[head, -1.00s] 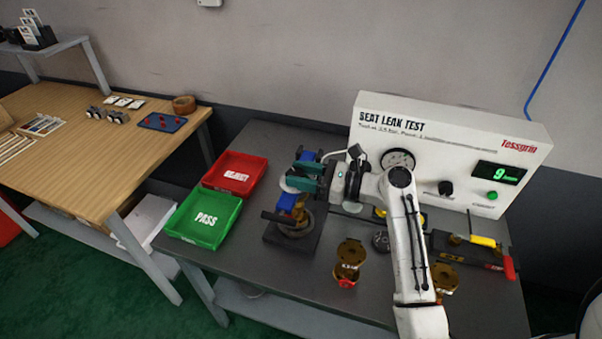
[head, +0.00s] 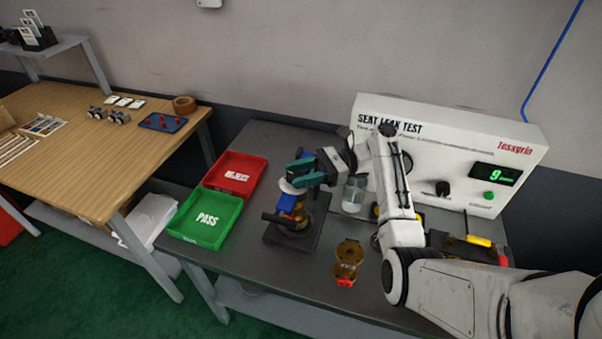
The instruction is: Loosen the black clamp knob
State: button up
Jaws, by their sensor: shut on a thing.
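My gripper (head: 297,176) has teal fingers and is at the top of the clamp stand, above the blue body (head: 288,203) held there. It is shut on what appears to be the black clamp knob, which the fingers hide almost wholly. A pale disc (head: 289,188) shows just below the fingers. The stand has a dark square base (head: 305,243) on the grey bench, with a dark bar (head: 273,218) sticking out to the left and brass-coloured parts low down. How far the knob is turned cannot be seen.
The red REJECT tray (head: 262,166) and green PASS tray (head: 236,207) lie left of the stand. A brass valve (head: 348,262) stands to its right front. A clear jar (head: 354,194) stands behind right, before the white SEAT LEAK TEST box (head: 455,137).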

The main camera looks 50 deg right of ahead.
aim_at(300, 173)
dwell(0.4)
jog(key=o, duration=1.1)
jog(key=shift+c, duration=0.2)
jog(key=shift+r, duration=0.3)
notch_tip(300, 173, up, 3)
jog(key=shift+f, duration=0.15)
jog(key=s+a+r, duration=0.4)
jog(key=s+r, duration=0.5)
jog(key=s, duration=0.4)
jog(key=shift+s+r, duration=0.2)
jog(key=shift+r, duration=0.1)
